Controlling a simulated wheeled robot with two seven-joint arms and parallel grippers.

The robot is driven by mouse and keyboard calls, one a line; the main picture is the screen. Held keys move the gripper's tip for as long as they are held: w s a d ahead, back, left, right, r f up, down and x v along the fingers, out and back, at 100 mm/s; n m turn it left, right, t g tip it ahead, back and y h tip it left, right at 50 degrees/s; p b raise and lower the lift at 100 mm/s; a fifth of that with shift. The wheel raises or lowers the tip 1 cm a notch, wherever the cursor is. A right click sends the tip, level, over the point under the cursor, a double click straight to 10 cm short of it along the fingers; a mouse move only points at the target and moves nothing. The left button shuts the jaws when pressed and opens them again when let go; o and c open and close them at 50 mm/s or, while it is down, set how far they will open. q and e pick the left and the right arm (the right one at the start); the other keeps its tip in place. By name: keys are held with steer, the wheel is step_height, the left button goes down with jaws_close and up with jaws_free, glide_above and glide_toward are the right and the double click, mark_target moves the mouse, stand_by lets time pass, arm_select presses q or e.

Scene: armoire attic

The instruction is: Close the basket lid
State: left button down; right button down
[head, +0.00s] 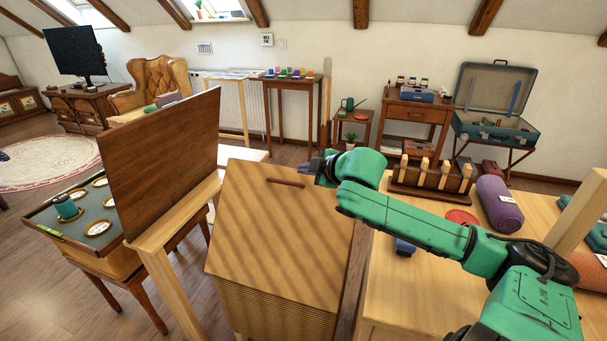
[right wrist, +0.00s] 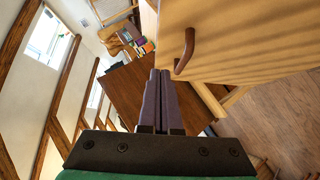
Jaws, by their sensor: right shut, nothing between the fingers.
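The basket (head: 272,306) stands in front of me, with a ribbed pale body. Its lid (head: 275,225) is a light striped wooden panel that spans over the body. I cannot tell whether it lies fully flat. A brown handle (head: 285,182) sits near the lid's far edge. My right gripper (head: 314,166) is just right of the handle at the far edge, shut and empty. In the right wrist view, its closed fingers (right wrist: 160,78) are beside the lid (right wrist: 250,45) and apart from the handle (right wrist: 186,52). My left gripper is out of view.
A dark upright board (head: 165,165) on a pale wooden frame stands left of the basket. A light wooden table (head: 400,305) is close on the right, with a purple roll (head: 499,204) and a rack of wooden-handled tools (head: 430,180).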

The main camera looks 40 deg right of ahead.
mark_target(304, 184)
steer(key=shift+w+d+f+p, duration=0.1)
steer(key=shift+w+d+f, duration=0.4)
steer(key=shift+w+f, duration=0.2)
steer(key=shift+w+d+f+p, duration=0.1)
steer(key=shift+w+d+f, duration=0.35)
steer(key=shift+w+f, duration=0.3)
steer(key=shift+w+d+f+p, duration=0.1)
steer(key=shift+w+d+f, duration=0.45)
steer(key=shift+w, duration=0.3)
steer(key=shift+a, duration=0.1)
